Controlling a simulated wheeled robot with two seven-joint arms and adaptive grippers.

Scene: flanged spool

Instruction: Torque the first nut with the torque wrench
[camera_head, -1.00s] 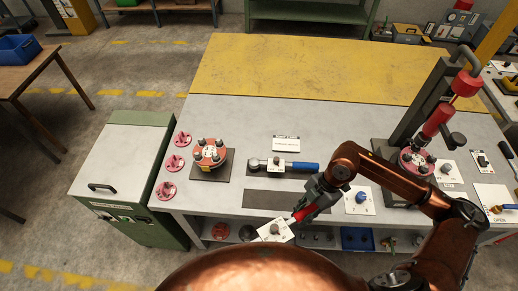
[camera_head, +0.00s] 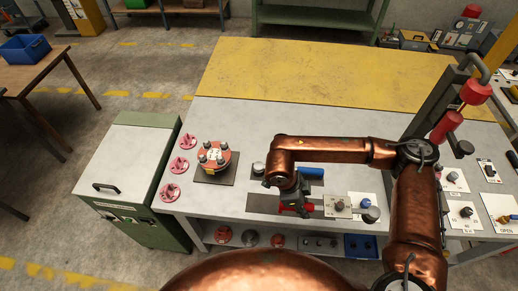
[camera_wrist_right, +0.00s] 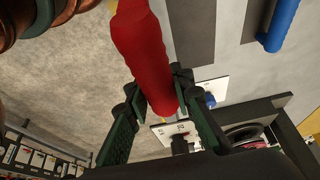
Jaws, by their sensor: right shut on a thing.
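The red flanged spool (camera_head: 207,167) stands on a dark mat at the left of the bench, with several dark nuts on its top flange. A blue-handled wrench (camera_head: 311,171) lies on the bench behind my right arm, which hides its middle; its blue handle also shows in the wrist view (camera_wrist_right: 282,24). My right gripper (camera_head: 293,206) is shut on a red-handled tool (camera_wrist_right: 143,50), low over the front dark mat (camera_head: 260,203). I cannot tell whether the tool touches the mat. My left gripper is not in view.
Pink-red parts (camera_head: 180,164) line the bench's left edge. A card with a knob (camera_head: 337,206) lies right of my gripper. A red and grey upright stand (camera_head: 447,126) rises at the right. The yellow rear area (camera_head: 320,75) is clear.

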